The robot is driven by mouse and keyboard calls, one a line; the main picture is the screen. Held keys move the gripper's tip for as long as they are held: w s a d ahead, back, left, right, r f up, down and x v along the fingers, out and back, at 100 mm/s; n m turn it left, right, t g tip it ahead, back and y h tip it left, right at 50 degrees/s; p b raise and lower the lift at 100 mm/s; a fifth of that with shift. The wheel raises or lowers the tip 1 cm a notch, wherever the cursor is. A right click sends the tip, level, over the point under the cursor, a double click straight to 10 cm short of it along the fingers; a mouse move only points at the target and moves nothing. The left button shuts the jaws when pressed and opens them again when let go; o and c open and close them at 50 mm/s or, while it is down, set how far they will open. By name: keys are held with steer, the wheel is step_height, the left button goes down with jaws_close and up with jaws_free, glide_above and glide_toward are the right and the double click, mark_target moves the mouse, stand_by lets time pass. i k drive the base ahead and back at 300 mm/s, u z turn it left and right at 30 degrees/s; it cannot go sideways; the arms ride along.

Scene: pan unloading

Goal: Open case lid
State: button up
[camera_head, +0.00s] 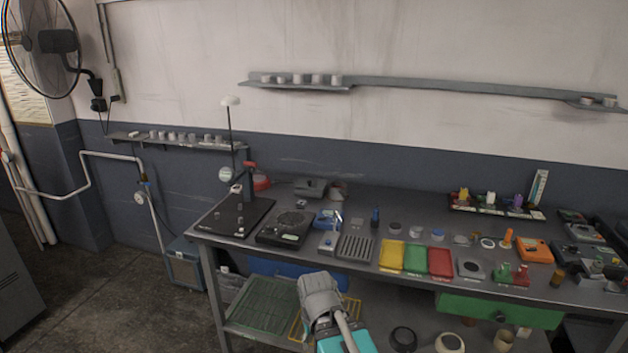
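My gripper (318,286) is grey and blurred, low in the middle of the head view, in front of the workbench's near edge. A teal part of my arm is below it. I cannot make out its fingers or anything in them. No case is clear enough to name with certainty. Small flat boxes in yellow (391,256), green (415,258) and red (440,262) lie in a row near the bench's front edge, up and to the right of my gripper. A black flat unit (285,228) with a round top lies further left. Whether any has a lid is too small to tell.
The grey workbench (360,213) is crowded with small devices. An orange device (535,250) and a tray of bottles (492,207) are at right. A black board (233,215) with a thin stand is at left. A green drawer (500,310) hangs under the top.

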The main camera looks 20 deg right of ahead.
mark_target(307, 186)
steer(key=i, duration=0.9)
steer(key=u, duration=0.05)
